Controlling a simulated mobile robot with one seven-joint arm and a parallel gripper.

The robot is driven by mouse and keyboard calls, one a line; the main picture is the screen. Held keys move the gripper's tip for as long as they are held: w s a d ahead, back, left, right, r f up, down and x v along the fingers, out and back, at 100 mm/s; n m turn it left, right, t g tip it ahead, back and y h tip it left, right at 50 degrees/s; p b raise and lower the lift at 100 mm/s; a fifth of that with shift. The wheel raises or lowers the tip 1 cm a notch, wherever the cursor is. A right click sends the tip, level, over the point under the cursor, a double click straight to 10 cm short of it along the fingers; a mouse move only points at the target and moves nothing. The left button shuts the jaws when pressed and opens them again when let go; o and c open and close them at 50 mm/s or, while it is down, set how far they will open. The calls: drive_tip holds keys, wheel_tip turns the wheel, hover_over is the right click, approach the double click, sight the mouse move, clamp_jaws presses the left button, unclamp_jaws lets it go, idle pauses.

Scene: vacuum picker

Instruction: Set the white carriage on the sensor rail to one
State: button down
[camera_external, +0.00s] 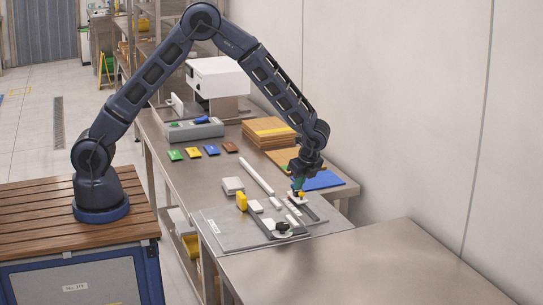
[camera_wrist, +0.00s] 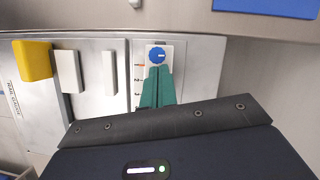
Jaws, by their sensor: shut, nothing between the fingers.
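The white carriage (camera_wrist: 167,50) with a round blue knob (camera_wrist: 157,56) shows at the top centre of the wrist view. Red marks and small dark digits run down the pale scale (camera_wrist: 139,88) on its left; I cannot read them surely. In the external view the sensor rail (camera_external: 312,213) lies on the grey plate, partly under my arm's end. My gripper (camera_wrist: 157,72) has its green fingers together and empty, with the tips right beside the knob. I cannot tell whether they touch it. The fingers hide part of the carriage and rail. My gripper also shows in the external view (camera_external: 298,193).
A yellow block (camera_wrist: 33,60) and two white blocks (camera_wrist: 68,71) (camera_wrist: 109,72) stand left of the scale. A blue sheet (camera_external: 322,180) and brown boards (camera_external: 268,132) lie behind. The front right table (camera_external: 370,265) is clear.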

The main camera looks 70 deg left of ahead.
drive_tip(key=shift+a, duration=0.4)
drive_tip(key=s+v, duration=0.1)
drive_tip(key=v, duration=0.9)
drive_tip(key=shift+w+d, duration=0.4)
drive_tip(key=shift+w, duration=0.05)
